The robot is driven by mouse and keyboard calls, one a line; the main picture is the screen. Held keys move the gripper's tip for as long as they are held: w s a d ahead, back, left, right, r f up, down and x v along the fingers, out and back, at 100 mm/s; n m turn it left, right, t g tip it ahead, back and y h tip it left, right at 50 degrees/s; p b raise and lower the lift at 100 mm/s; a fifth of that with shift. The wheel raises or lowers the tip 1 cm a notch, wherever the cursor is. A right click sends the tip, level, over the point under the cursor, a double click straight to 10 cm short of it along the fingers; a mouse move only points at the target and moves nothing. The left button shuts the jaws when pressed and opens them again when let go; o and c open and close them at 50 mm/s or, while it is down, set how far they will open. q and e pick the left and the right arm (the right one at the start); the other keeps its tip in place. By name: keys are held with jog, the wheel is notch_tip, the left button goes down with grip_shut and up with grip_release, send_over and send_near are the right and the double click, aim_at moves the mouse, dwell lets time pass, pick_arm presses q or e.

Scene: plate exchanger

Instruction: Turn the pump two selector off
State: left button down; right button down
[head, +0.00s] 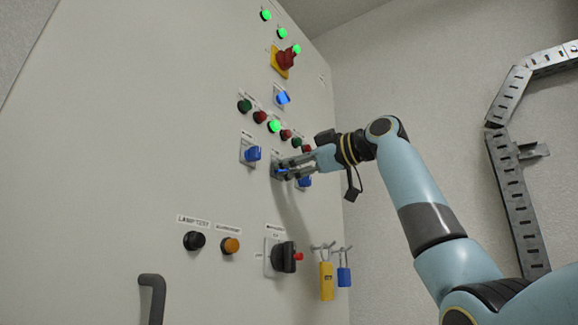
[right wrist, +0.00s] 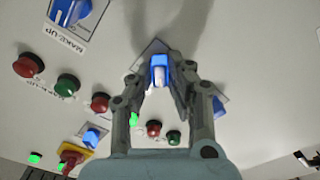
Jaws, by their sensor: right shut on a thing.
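A blue selector knob (right wrist: 159,72) on a grey square plate sits between the fingertips of my right gripper (right wrist: 160,86), which is shut on it. In the head view my right gripper (head: 289,170) reaches the panel from the right and hides most of this selector (head: 279,171). The knob's white mark shows in the right wrist view. The label of this selector is too small to read, so I cannot tell its name or set position. My left gripper is not in view.
Similar blue selectors sit left (head: 252,153), right (head: 304,182) and above (head: 283,98) on the cabinet panel (head: 120,130). Green and red lamps or buttons are close above. A red-yellow switch (head: 285,60), a black rotary switch (head: 283,257) and hanging padlocks (head: 326,281) stick out.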

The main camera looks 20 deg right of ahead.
jog(key=shift+d+r+m+p, duration=0.1)
jog(key=shift+m+p, duration=0.25)
jog(key=shift+m, duration=1.75)
jog(key=shift+r+m+p, duration=0.1)
jog(key=shift+m+p, duration=0.2)
jog(key=shift+m, duration=1.8)
jog(key=c, duration=1.5)
grip_release()
jog(key=shift+w, duration=0.1)
jog(key=shift+c, duration=0.2)
jog(key=shift+o, duration=1.3)
jog(key=shift+w+f, duration=0.1)
jog(key=shift+f, duration=0.05)
jog(key=v, duration=1.2)
